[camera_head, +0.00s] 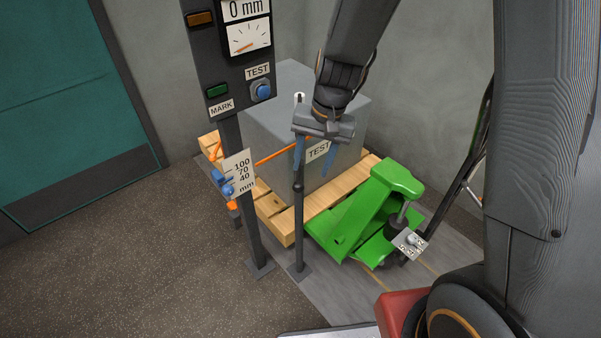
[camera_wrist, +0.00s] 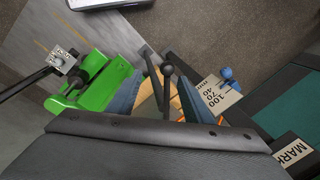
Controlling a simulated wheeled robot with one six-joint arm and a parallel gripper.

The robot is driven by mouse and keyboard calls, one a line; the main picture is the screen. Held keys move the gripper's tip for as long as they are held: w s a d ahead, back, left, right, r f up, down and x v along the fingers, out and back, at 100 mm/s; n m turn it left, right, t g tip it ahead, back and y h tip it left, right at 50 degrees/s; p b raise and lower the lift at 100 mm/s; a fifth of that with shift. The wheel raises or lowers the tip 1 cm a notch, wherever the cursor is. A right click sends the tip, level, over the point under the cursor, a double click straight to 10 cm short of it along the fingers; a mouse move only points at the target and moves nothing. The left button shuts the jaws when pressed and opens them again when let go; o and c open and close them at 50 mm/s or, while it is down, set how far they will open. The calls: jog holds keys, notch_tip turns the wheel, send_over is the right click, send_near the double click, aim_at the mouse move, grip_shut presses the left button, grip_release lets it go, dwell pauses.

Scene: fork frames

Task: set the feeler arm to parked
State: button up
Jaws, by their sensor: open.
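The feeler arm appears to be the thin orange bar (camera_head: 275,154), running from the slim dark post (camera_head: 298,232) toward the gauge column. Orange parts also show low between my fingers in the wrist view (camera_wrist: 186,108). A dark ball knob (camera_wrist: 168,70) sits between or just beyond my fingertips in the wrist view, by the post. My gripper (camera_head: 312,168) is open, pointing down near the post's top, its blue fingers apart. Contact with the knob cannot be told. My gripper hides the bar's right end. No parked label is readable.
The gauge column (camera_head: 230,130) carries a dial reading 0 mm, buttons and a height scale (camera_head: 239,172). A grey TEST block (camera_head: 275,110) stands on a wooden pallet (camera_head: 333,203). A green pallet truck (camera_head: 365,210) stands at right. Floor at left is free.

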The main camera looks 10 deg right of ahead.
aim_at(299, 182)
jog(key=shift+w+a+f+p, duration=0.2)
jog(key=shift+a+f, duration=0.25)
jog(key=shift+f, duration=0.9)
jog(key=shift+w+a+f+p, duration=0.1)
jog(key=shift+w+a+f, duration=0.3)
jog(key=shift+f, duration=0.95)
jog(key=shift+w+a+f+p, duration=0.15)
jog(key=shift+a+f, duration=0.35)
jog(key=shift+f, duration=0.85)
jog(key=shift+c, duration=0.5)
grip_shut()
